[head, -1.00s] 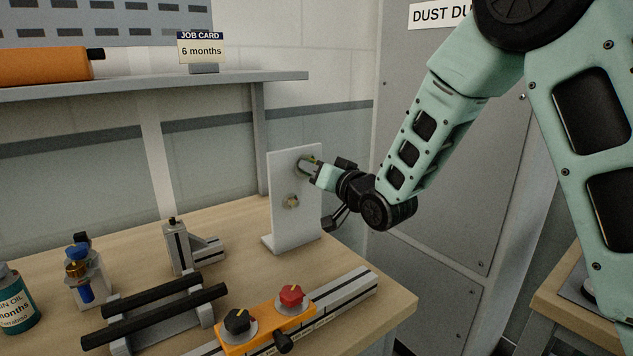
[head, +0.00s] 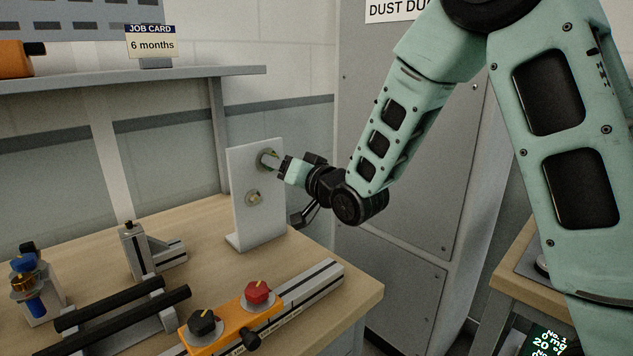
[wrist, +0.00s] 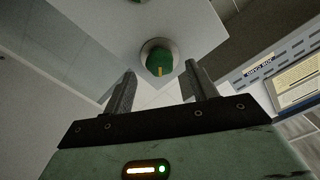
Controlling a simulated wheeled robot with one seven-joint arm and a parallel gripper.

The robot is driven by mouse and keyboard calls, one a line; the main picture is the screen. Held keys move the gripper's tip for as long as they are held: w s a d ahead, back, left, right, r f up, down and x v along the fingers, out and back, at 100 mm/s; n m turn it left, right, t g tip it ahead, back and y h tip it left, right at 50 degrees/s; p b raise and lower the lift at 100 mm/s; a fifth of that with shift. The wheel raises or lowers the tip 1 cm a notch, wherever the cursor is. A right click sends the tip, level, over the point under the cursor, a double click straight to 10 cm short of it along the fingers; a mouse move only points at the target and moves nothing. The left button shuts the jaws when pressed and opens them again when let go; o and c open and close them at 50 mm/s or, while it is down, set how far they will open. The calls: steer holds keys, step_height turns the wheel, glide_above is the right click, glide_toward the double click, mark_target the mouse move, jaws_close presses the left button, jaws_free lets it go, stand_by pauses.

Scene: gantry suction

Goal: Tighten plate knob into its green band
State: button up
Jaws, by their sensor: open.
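The upright white plate (head: 243,212) stands on the bench in the head view. A round knob (head: 266,159) sits near its top, with greenish colour on it. In the wrist view the knob (wrist: 159,57) is green with a yellow mark pointing toward the gripper, inside a pale round collar. I cannot make out a separate green band. My gripper (head: 281,164) is just right of the knob, facing the plate. In the wrist view its two fingers (wrist: 160,70) are spread apart with nothing between them, and the knob shows beyond the gap.
A small beige round part (head: 254,198) is lower on the plate. An orange block (head: 230,322) with a black knob (head: 204,323) and a red knob (head: 257,292) is at the front on a metal rail (head: 311,288). A grey cabinet (head: 400,220) stands behind my arm.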

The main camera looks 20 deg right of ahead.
steer(key=b+v, duration=1.3)
steer(key=v, duration=0.2)
steer(key=shift+r, duration=0.1)
